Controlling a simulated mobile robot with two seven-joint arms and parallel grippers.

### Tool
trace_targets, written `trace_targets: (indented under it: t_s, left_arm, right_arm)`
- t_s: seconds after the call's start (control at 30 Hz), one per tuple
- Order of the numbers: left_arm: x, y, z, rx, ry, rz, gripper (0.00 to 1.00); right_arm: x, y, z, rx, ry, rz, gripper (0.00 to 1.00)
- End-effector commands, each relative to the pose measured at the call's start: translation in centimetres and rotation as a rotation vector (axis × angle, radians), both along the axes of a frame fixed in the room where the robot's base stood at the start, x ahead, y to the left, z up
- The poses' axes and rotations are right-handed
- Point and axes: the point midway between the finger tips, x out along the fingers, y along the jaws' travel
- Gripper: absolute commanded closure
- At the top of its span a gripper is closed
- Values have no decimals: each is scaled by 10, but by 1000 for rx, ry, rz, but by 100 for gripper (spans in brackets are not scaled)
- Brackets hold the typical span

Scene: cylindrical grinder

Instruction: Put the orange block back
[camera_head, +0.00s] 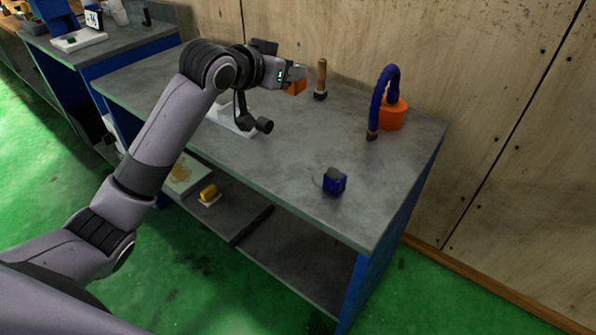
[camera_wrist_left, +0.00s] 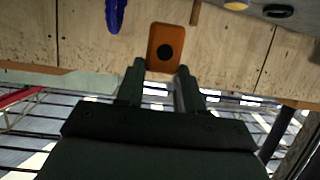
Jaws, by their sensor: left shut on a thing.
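The orange block (camera_head: 296,88) is at the fingertips of my left gripper (camera_head: 298,74), over the back part of the grey workbench (camera_head: 285,150). In the left wrist view the orange block (camera_wrist_left: 166,46) shows a face with a dark round hole, between the two fingertips of my left gripper (camera_wrist_left: 161,68). The gripper is shut on it. The gripper partly hides the block in the head view, and I cannot tell whether the block touches the bench. My right gripper is in neither view.
A wooden-handled tool (camera_head: 321,75) stands just right of the block. A blue hose (camera_head: 378,98) on an orange base (camera_head: 394,114) stands farther right. A white object (camera_head: 226,119) lies below my arm. The bench's middle is clear.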

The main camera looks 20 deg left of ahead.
Motion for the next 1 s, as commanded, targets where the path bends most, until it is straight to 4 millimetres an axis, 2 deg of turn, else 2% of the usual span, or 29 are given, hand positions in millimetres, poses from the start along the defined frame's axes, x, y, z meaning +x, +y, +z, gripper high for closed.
trace_targets:
  t_s: [0.17, 0.27, 0.7, 0.8, 1.0]
  left_arm:
    - [-5, -8, -1, 1, 0, -48, 97]
    - [-6, -9, -13, 0, 4, -56, 97]
    - [-7, -9, -126, -1, 6, -54, 97]
    - [-6, -8, -144, 1, 3, -53, 97]
    - [-6, -9, -161, 0, 2, -54, 97]
  right_arm:
    - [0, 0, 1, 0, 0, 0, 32]
    - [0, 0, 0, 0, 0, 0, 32]
    - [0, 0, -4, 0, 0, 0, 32]
    - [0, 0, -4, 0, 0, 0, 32]
    - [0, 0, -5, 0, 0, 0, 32]
